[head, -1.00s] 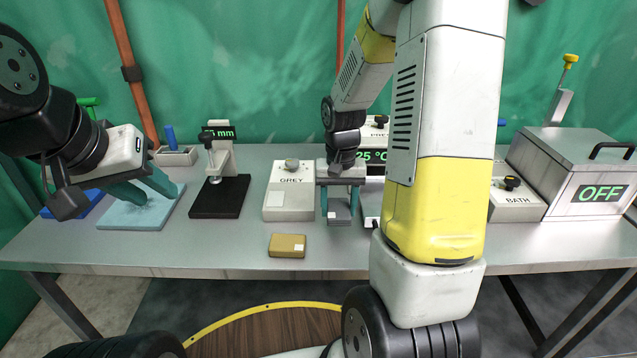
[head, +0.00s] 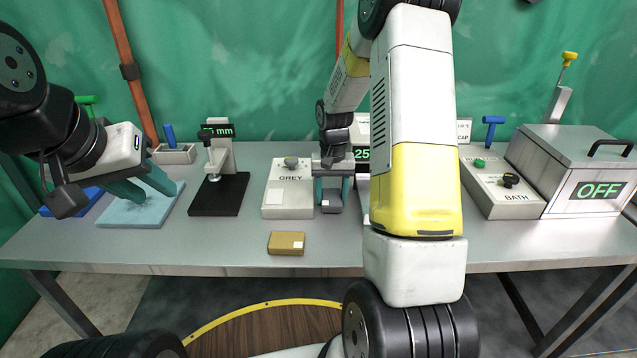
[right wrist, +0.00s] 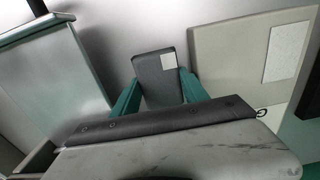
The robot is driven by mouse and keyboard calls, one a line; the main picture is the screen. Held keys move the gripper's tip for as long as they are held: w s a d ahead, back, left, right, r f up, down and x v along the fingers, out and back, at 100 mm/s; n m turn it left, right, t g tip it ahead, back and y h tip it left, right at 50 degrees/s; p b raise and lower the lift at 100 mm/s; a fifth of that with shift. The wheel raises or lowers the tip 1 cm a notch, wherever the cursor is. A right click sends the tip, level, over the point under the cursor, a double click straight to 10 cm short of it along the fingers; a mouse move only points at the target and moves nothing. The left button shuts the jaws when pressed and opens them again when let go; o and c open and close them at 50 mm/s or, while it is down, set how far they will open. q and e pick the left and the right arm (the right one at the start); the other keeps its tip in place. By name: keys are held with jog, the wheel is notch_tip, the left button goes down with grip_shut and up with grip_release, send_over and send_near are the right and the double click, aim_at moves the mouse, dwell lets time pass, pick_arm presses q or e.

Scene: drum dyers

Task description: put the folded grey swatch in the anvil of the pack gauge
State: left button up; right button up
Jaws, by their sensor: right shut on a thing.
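The folded grey swatch (head: 331,205), dark grey with a small white label, is between the teal fingers of my right gripper (head: 331,190), just right of the GREY box. The right wrist view shows the swatch (right wrist: 155,84) gripped between both fingers. I cannot tell whether it touches the table. The pack gauge (head: 222,160) stands to the left, with a black base (head: 218,197), a white post, a green "mm" display and a plunger above its anvil. The anvil is too small to make out. My left gripper (head: 146,190) is open and empty over the light blue mat.
The GREY box (head: 288,199) stands between gauge and swatch. A tan folded swatch (head: 287,243) lies near the front edge. The light blue mat (head: 120,215) lies left of the gauge. The BATH box (head: 510,200) and lidded metal tank (head: 575,180) stand at right.

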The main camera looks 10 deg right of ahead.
jog(key=shift+f, duration=0.15)
jog(key=o, duration=1.1)
jog(key=shift+c, duration=0.2)
